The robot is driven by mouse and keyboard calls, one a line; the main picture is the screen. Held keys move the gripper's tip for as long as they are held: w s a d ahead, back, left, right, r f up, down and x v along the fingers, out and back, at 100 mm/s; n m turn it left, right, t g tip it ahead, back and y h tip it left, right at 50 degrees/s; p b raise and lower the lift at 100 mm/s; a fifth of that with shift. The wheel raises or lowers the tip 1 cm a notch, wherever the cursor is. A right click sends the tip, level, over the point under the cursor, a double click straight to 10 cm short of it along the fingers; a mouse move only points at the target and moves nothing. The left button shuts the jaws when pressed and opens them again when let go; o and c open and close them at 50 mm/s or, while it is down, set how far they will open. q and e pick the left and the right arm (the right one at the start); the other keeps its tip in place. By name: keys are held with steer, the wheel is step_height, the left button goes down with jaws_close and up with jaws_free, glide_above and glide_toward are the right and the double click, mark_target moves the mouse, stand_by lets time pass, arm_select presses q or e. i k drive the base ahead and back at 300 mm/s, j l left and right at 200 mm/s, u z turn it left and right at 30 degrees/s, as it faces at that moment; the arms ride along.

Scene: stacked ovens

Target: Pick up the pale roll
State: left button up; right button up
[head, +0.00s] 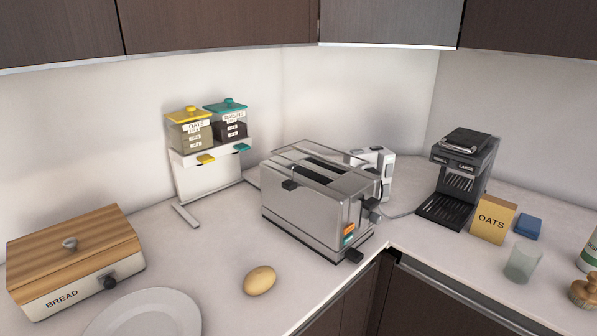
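A pale tan roll (259,281), oval and smooth, lies on the white counter near its front edge. It is in front of the toaster and to the right of a white plate, touching neither. It is fully visible. Neither of my grippers shows in the head view.
A steel toaster (316,198) stands behind the roll. A white plate (146,315) and a wooden-lidded bread box (75,258) are at left. A dispenser (209,150) stands at the back. Cabinets (218,25) hang above.

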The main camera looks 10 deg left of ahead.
mark_target(259, 280)
steer(key=i+l+u, duration=0.1)
steer(key=l+u, duration=0.5)
steer(key=u, duration=0.15)
